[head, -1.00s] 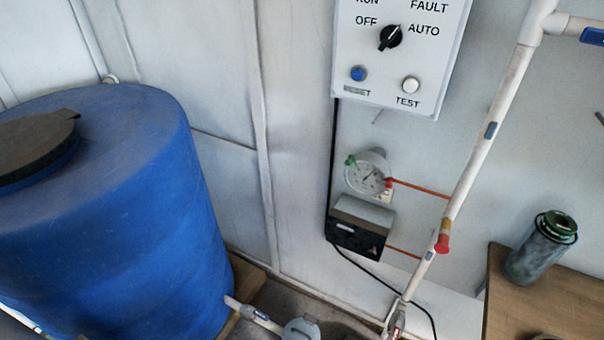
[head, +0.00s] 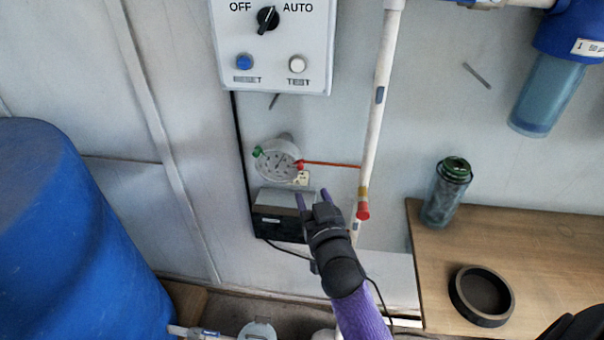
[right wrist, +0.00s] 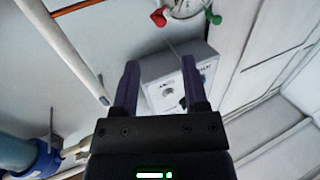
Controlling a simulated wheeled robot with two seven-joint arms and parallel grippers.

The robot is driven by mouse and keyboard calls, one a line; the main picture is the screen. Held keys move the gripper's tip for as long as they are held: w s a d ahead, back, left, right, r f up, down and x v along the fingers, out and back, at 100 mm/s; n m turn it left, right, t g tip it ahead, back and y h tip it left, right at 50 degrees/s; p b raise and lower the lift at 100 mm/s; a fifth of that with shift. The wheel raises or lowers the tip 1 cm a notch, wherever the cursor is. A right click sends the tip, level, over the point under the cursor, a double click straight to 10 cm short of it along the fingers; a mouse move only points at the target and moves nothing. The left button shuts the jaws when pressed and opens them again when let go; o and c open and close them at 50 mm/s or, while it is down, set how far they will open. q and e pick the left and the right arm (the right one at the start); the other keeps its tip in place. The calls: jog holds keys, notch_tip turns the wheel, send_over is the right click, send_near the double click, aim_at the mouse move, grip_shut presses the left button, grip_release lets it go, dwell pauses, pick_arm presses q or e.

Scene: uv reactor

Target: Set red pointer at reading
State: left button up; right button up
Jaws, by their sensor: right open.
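The round white gauge (head: 280,162) is on the wall below the control box. Its red pointer tab (head: 299,166) is at its right rim and a green tab (head: 257,152) at its upper left. The exact reading is too small to tell. My right gripper (head: 312,197) is open and empty, below and slightly right of the gauge, apart from it. In the right wrist view, turned upside down, the gauge (right wrist: 187,9) is cut by the top edge, with the red tab (right wrist: 158,17) beyond my open fingers (right wrist: 160,65). My left gripper is not in view.
A control box (head: 270,75) with a knob and buttons hangs above the gauge. A dark box (head: 278,222) is below it. A white pipe (head: 378,110) with a red-tipped valve (head: 363,210) stands right. A blue tank (head: 70,240) is left, a wooden table (head: 440,300) right.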

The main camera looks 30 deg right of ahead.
aim_at(301, 169)
jog(key=b+x, duration=0.2)
jog(key=x, duration=0.5)
jog(key=shift+w+f, duration=0.2)
jog(key=shift+w+d+r, duration=0.1)
jog(key=shift+w+d, duration=0.05)
jog(key=shift+w, duration=0.4)
grip_shut()
dwell(0.5)
